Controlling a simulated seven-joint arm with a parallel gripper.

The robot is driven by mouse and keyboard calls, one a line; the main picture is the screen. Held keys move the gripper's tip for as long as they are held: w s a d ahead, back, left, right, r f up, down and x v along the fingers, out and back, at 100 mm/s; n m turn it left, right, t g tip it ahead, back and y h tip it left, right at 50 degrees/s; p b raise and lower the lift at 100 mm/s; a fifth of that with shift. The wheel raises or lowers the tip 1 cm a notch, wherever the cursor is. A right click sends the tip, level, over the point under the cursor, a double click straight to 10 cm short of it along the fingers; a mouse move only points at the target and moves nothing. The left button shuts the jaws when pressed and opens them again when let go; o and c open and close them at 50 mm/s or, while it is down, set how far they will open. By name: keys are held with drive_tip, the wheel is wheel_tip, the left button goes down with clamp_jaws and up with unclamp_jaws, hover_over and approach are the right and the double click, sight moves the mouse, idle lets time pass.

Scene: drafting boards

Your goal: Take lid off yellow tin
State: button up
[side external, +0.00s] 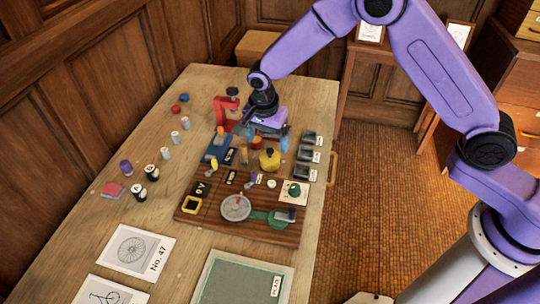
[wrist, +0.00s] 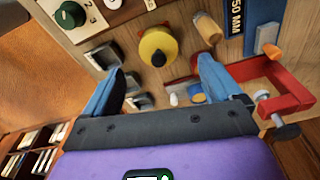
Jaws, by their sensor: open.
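The yellow tin (side external: 269,160) stands on the table just behind the brown board. It has a rounded yellow top with a small dark knob. In the wrist view the tin (wrist: 150,43) is seen from above, with its black knob (wrist: 158,59) toward me. The knob lies on the yellow top, and I see no gap there. My gripper (side external: 268,138) is open, with its blue fingers pointing down just behind the tin. In the wrist view my gripper (wrist: 161,65) shows its two fingers apart, with nothing between them; the tin lies just beyond their tips.
Dark trays (side external: 306,154) line the right edge of the table. The brown board (side external: 255,225) with dials and switches lies in front. Several small cylinders stand farther left.

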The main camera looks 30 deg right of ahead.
sight(270, 150)
drive_tip(key=shift+w+d+f, duration=0.1)
drive_tip(key=shift+d+f, duration=0.15)
drive_tip(key=shift+f, duration=1.1)
drive_tip(key=shift+w+d+f, duration=0.1)
drive_tip(key=shift+d+f, duration=0.1)
drive_tip(key=shift+f, duration=1.15)
drive_tip(key=c, duration=1.1)
